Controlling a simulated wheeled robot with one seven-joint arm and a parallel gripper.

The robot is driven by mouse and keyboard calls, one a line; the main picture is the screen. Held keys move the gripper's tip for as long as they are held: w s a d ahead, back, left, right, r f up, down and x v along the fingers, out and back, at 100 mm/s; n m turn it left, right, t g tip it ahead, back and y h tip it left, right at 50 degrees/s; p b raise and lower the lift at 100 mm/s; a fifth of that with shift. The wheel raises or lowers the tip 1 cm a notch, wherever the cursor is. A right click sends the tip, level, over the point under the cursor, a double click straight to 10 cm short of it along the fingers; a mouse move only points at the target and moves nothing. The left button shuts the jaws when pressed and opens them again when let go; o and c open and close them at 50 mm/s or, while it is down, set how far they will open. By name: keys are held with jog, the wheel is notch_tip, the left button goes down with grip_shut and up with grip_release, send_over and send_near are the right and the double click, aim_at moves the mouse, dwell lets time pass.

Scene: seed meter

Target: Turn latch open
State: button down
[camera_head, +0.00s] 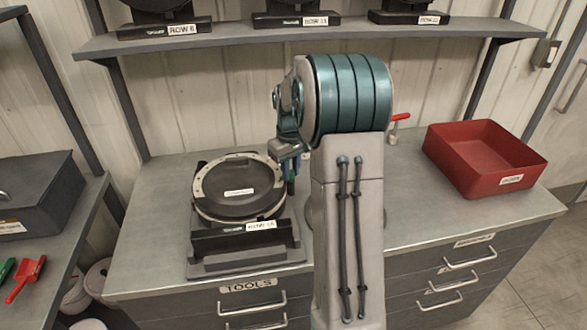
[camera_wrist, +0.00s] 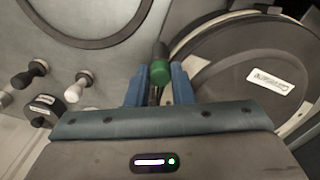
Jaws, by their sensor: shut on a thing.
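The seed meter (camera_head: 238,190) sits on a dark stand labelled ROW on the workbench, with its round dark cover facing up; the cover also shows at the right of the wrist view (camera_wrist: 235,75). At the meter's edge is the latch, seen as a green knob (camera_wrist: 160,72) with a dark part beyond it. My gripper (camera_wrist: 159,82) has its blue fingers on both sides of the green knob and is shut on it. In the head view my gripper (camera_head: 291,168) is at the meter's right side, partly hidden by my arm. The latch's pivot is not clearly visible.
A red bin (camera_head: 485,157) stands at the right of the workbench (camera_head: 150,215). A red-handled item (camera_head: 398,122) is at the back. A shelf (camera_head: 230,40) with more meters runs above. Black and white knobs (camera_wrist: 80,85) lie left in the wrist view.

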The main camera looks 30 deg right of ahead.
jog(key=m, duration=0.4)
jog(key=shift+w+a+b, duration=0.1)
jog(key=shift+a+b, duration=0.1)
jog(key=shift+b, duration=0.2)
jog(key=m, duration=1)
jog(key=shift+d+m, duration=0.1)
jog(key=shift+m, duration=1.6)
jog(key=c, duration=1.3)
grip_release()
jog(key=shift+o, duration=0.2)
